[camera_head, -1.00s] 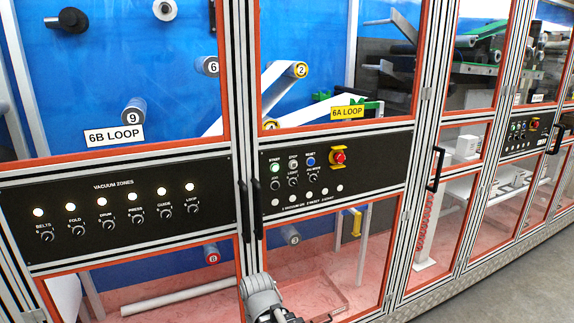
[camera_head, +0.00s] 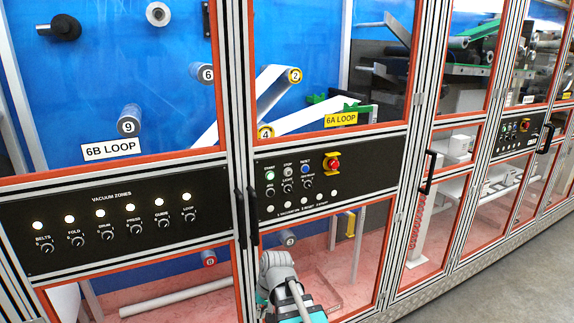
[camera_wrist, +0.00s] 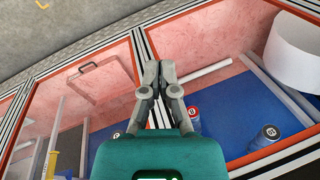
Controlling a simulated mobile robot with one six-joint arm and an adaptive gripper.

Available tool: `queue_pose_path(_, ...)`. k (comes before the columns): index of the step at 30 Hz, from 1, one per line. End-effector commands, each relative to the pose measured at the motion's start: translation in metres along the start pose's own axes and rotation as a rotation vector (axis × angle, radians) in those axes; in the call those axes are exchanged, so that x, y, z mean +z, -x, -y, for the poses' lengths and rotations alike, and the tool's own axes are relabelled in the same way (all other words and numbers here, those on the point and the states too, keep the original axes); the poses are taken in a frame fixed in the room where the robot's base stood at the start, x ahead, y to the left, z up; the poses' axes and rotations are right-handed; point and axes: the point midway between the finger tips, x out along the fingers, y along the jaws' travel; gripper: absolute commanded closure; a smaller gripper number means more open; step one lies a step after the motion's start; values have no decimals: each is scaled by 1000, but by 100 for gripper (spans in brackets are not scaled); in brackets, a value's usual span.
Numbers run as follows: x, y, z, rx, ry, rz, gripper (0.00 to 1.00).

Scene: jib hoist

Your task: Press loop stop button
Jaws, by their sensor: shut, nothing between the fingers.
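The black control panel (camera_head: 262,200) under the yellow 6A LOOP label (camera_head: 340,119) carries a grey button marked STOP (camera_head: 288,172). It sits between a green START button (camera_head: 270,176) and a blue RESET button (camera_head: 305,169). A red mushroom button on yellow (camera_head: 333,164) is further right. My gripper (camera_wrist: 159,68) is shut and empty in the wrist view, over the lower windows and frame of the machine. The STOP button does not show in that view. In the head view my arm is below the panel, apart from the buttons; the fingertips cannot be made out there.
A vacuum zones panel (camera_head: 120,224) with several knobs is on the left. Dark door handles (camera_head: 247,218) stand upright between the two panels. Another handle (camera_head: 428,172) is to the right. Open floor (camera_head: 510,275) lies at the lower right.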

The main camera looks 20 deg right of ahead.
Motion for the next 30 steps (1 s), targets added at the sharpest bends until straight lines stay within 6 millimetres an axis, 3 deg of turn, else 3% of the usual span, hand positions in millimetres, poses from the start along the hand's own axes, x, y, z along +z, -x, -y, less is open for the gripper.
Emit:
queue_pose_path(1,-15,23,1,-42,-44,-12,100)
queue_pose_path(11,-90,119,-12,-352,-330,-95,100)
queue_pose_path(21,-164,237,-53,-678,-616,-184,100)
queue_pose_path(27,-192,293,-81,-832,-738,-222,100)
queue_pose_path(30,-199,310,-91,-882,-774,-233,100)
